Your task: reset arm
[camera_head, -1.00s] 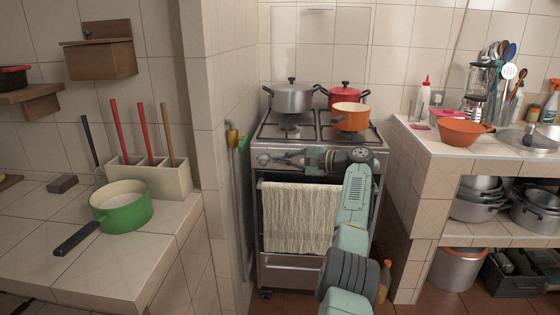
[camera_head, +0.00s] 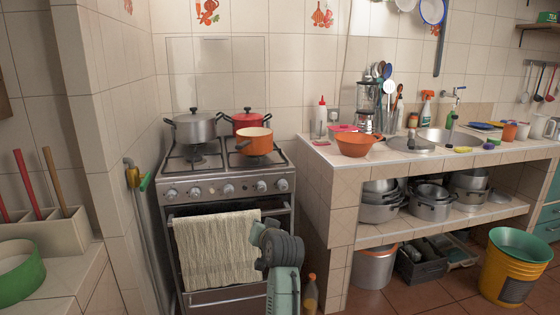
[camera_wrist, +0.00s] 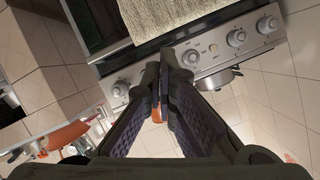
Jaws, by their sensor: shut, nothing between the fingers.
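My gripper (camera_wrist: 160,75) shows in the wrist view with its two dark fingers shut, tips together and nothing held. It is in front of the stove (camera_wrist: 210,52), whose knob panel and towel appear upside down past the fingertips. In the head view my arm (camera_head: 278,260) is folded low in front of the oven, right of the towel (camera_head: 215,250). An orange patch shows behind the fingers in the wrist view.
A grey pot (camera_head: 194,130), a red pot (camera_head: 248,121) and an orange pan (camera_head: 254,142) stand on the stove. Right is a tiled counter (camera_head: 328,158) with an orange bowl (camera_head: 358,145). A bottle (camera_head: 310,295) stands on the floor near my arm. A yellow bucket (camera_head: 510,280) stands farther right.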

